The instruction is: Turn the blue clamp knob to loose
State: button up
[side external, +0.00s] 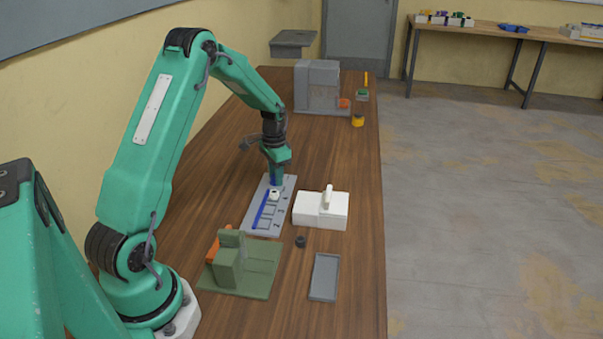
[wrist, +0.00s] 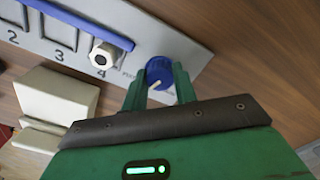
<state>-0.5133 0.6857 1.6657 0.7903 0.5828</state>
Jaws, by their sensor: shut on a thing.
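The blue clamp knob (wrist: 159,71) sits on the grey panel (wrist: 205,55) at its far end, past the slot marked 4. It is round with a ribbed edge and a pale pointer mark. My gripper (wrist: 158,90) is shut on the knob, one green finger on each side of it. In the side view my gripper (side external: 276,177) reaches down onto the far end of the grey panel (side external: 285,208). The knob is mostly hidden there by the fingers. A blue bar (wrist: 90,25) runs along the numbered slots, with a white round part (wrist: 103,53) near slot 4.
A white box (side external: 320,210) with an upright handle stands right of the panel. A green fixture (side external: 240,265), a small dark ring (side external: 300,241) and a grey tray (side external: 324,277) lie nearer. A grey machine (side external: 317,86) stands at the back. The table's right side is mostly clear.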

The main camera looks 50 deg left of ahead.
jog(key=n, duration=0.6)
jog(key=shift+n, duration=0.3)
jog(key=n, duration=0.6)
jog(key=shift+r, duration=0.1)
jog(key=o, duration=1)
jog(key=shift+r, duration=3.9)
